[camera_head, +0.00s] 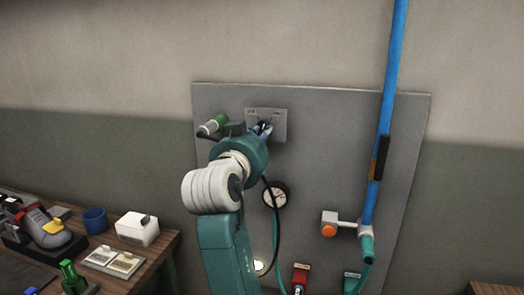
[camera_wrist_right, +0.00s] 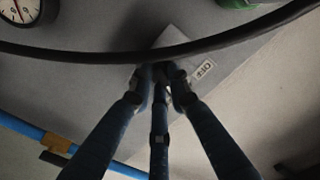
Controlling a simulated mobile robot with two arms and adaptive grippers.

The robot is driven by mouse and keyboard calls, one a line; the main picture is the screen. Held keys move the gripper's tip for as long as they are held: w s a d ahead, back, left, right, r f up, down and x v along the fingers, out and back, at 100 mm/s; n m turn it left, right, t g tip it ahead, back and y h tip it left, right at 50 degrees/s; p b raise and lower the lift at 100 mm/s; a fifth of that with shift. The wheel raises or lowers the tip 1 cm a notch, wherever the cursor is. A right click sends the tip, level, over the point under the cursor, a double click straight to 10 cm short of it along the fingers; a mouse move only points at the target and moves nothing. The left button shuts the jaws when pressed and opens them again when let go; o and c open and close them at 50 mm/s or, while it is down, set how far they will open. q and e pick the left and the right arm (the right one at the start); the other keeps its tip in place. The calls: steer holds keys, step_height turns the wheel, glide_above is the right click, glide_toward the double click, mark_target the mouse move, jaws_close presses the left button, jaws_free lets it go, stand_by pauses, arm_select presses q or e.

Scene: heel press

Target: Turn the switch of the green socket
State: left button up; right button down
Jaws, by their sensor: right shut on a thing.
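The green socket (camera_head: 219,119), a green cylinder with a pale end, sticks out at the upper left of the grey panel. A bit of green (camera_wrist_right: 240,3) shows at the top edge of the right wrist view. Beside the socket is a light grey switch plate (camera_head: 280,118), its OFF label (camera_wrist_right: 204,71) showing in the right wrist view. My right gripper (camera_head: 264,128) is at this plate. Its fingers (camera_wrist_right: 161,75) converge there, shut on the switch, which they mostly hide. The switch's exact angle cannot be told. My left gripper is not in view.
The grey panel (camera_head: 330,150) carries a round gauge (camera_head: 275,194), an orange button (camera_head: 328,230) and a tall blue pipe (camera_head: 385,100). A black hose (camera_wrist_right: 100,53) crosses close before the wrist camera. A wooden table (camera_head: 150,250) with a blue cup (camera_head: 95,219) stands left.

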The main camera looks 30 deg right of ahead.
steer(key=shift+w+f+m+b, duration=0.1)
steer(key=shift+m+b, duration=1)
steer(key=shift+m, duration=0.2)
steer(key=c, duration=1.7)
jaws_free()
steer(key=shift+o, duration=0.3)
steer(key=shift+a, duration=0.1)
